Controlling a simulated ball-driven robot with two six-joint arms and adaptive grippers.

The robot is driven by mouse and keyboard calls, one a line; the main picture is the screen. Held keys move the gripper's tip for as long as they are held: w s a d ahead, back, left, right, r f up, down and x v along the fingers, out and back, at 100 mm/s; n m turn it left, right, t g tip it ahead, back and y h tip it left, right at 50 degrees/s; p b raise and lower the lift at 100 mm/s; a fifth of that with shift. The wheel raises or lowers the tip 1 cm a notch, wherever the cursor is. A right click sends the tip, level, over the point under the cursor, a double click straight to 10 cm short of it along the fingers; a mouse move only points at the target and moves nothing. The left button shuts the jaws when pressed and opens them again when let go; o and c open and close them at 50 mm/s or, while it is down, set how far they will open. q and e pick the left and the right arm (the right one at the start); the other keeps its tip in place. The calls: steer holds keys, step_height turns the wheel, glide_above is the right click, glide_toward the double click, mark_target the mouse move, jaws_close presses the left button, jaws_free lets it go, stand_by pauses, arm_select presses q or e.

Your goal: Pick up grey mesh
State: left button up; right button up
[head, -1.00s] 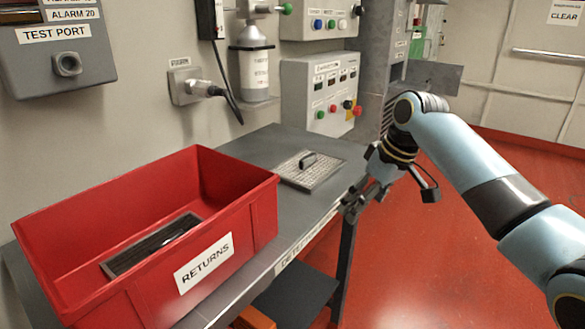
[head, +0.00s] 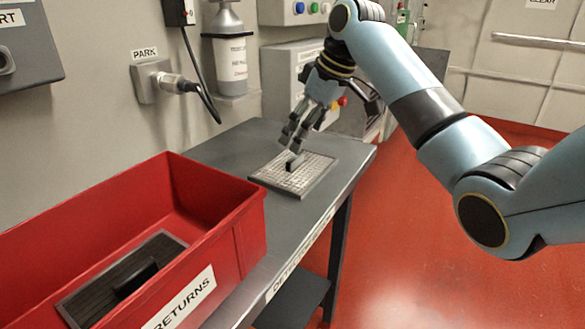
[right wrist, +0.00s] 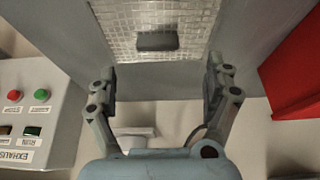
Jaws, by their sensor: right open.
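The grey mesh (head: 313,174) is a flat square panel with a dark handle (head: 294,162) standing on it. It lies on the grey table, right of the red bin. My right gripper (head: 297,138) is open and empty just above the handle, pointing down. In the right wrist view the mesh (right wrist: 190,20) is ahead, and its handle (right wrist: 157,41) sits between the two spread fingers (right wrist: 160,85), beyond their tips. My left gripper is not in view.
A red bin (head: 212,188) marked RETURNS stands on the table at left. A dark panel with a handle (head: 130,278) lies inside it. The grey table (head: 232,148) is clear around the mesh. The wall with a plug and a control box (head: 285,75) is behind.

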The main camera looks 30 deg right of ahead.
mark_target(296, 156)
steer(key=shift+w+a+f, duration=0.1)
steer(key=shift+w+f, duration=0.1)
steer(key=shift+f, duration=0.3)
steer(key=shift+w+f, duration=0.15)
steer(key=shift+f, duration=0.2)
steer(key=x, duration=0.4)
steer(key=shift+f+b, duration=0.3)
steer(key=shift+f, duration=0.1)
steer(key=c, duration=1.6)
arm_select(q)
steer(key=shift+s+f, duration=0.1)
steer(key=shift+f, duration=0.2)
arm_select(e)
steer(key=shift+c, duration=0.3)
